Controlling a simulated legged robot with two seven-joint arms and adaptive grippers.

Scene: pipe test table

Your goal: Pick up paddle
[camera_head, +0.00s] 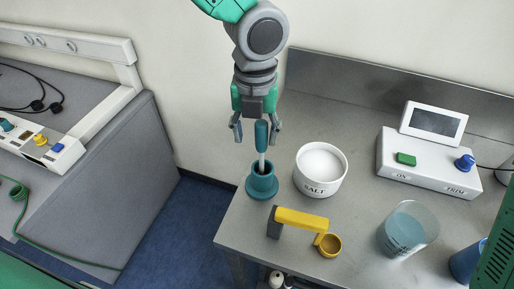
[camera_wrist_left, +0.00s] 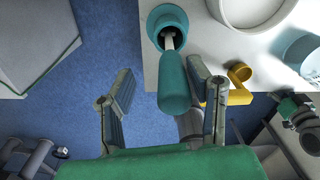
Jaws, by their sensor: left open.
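The paddle (camera_head: 261,137) has a teal handle and a thin pale shaft, and stands nearly upright in a teal holder (camera_head: 262,183) at the table's left edge. Its lower end is hidden inside the holder. My left gripper (camera_head: 256,138) is open above the holder, its fingers on either side of the handle. In the left wrist view the handle (camera_wrist_left: 173,84) lies between the spread fingers, closer to the right one. I cannot tell whether that finger touches it. My right gripper is not in view.
A white salt bowl (camera_head: 320,169) stands close right of the holder. A beaker (camera_head: 408,229), blue cup (camera_head: 467,262) and white control box (camera_head: 428,165) are farther right. Left of the table is open floor.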

